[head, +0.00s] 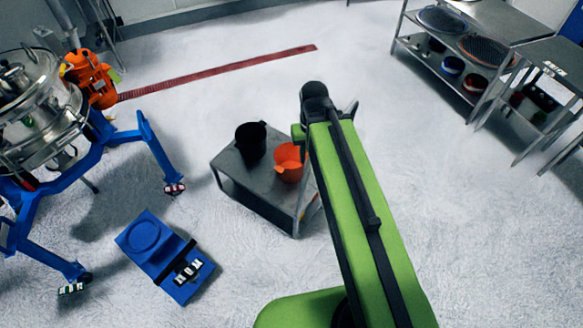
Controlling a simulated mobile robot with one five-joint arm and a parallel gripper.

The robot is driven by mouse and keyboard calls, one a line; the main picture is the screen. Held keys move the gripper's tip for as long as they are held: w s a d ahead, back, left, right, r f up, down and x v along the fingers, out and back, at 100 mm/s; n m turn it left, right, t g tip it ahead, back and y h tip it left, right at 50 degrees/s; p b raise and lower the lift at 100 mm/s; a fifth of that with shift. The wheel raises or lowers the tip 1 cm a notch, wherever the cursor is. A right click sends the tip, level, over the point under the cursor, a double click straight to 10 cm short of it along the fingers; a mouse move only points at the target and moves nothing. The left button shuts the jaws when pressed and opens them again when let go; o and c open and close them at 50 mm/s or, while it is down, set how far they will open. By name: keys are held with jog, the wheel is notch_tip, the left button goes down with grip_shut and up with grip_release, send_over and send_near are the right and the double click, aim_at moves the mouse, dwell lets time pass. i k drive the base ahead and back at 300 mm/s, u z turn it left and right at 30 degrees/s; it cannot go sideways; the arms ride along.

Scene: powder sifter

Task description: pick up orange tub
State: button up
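The orange tub (287,168) stands upright on a small grey metal stand (228,172) in the middle of the head view. Its right edge is close to my green arm in the picture. A black tub (250,143) stands just left of it on the same stand. My arm reaches up the picture to the right of the tubs. Its dark end joint is above and right of the orange tub. My gripper is not visible; the arm seems to hide it.
A blue-legged sifter machine (62,172) stands at the left, with a blue pedal-like box (165,255) on the floor. Steel shelving (478,22) with sieves and tubs is at the upper right. A red floor strip (220,72) lies behind. Open floor surrounds the stand.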

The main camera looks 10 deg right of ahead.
aim_at(291, 164)
jog(key=u, duration=0.55)
jog(key=k, duration=0.1)
jog(key=u, duration=3.1)
jog(key=k, duration=0.8)
jog(key=z, duration=1.7)
jog(key=i, duration=1.05)
jog(key=u, duration=0.2)
